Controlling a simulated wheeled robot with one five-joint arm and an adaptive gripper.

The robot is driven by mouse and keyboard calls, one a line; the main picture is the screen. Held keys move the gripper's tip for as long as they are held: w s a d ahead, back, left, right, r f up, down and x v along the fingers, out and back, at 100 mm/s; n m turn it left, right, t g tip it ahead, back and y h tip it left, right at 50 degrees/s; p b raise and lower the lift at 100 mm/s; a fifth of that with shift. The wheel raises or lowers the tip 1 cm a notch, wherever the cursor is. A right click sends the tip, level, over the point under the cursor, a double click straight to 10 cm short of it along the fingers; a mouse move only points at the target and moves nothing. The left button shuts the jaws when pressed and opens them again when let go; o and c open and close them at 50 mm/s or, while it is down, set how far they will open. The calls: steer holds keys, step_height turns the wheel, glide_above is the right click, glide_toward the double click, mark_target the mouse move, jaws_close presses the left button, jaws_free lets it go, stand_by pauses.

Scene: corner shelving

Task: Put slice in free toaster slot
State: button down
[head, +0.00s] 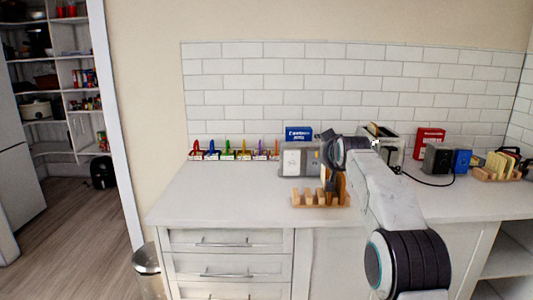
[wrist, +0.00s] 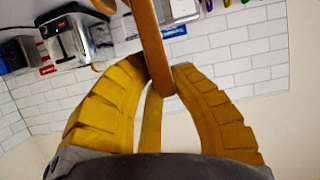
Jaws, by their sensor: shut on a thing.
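My gripper (head: 345,150) is over the counter at the wooden rack, partly hidden by my arm. In the wrist view its yellow fingers (wrist: 160,76) are shut on a brown-crusted slice (wrist: 149,35), seen nearly edge-on. The slice also shows below the gripper in the head view (head: 327,174), close to the rack; whether it touches the rack is unclear. The silver toaster (head: 392,146) stands behind and right of my gripper, with what looks like a slice (head: 372,129) sticking out of its top. It also shows in the wrist view (wrist: 72,42); its slots are not clear.
The wooden rack (head: 311,200) stands near the counter's front edge. A grey appliance (head: 295,160) and a blue box (head: 298,133) are behind it. Colored pegs (head: 228,150) line the wall. Boxes, a speaker-like block (head: 437,158) and a cable are right. The left counter is clear.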

steer(key=shift+w+r, duration=0.15)
steer(key=shift+r, duration=0.65)
steer(key=shift+w+r, duration=0.15)
steer(key=shift+r, duration=0.95)
steer(key=shift+r, duration=0.1)
steer(key=shift+s+r, duration=0.1)
steer(key=shift+r, duration=0.05)
steer(key=shift+s, duration=0.15)
steer(key=s+f+p, duration=0.2)
steer(key=s+f, duration=0.4)
steer(key=f, duration=0.5)
steer(key=s+f+p, duration=0.3)
steer(key=s+f, duration=0.4)
steer(key=f, duration=0.4)
steer(key=s+f+p, duration=0.2)
steer(key=s+f, duration=0.5)
steer(key=f, duration=0.4)
steer(key=shift+a+f, duration=0.2)
steer(key=shift+f, duration=0.1)
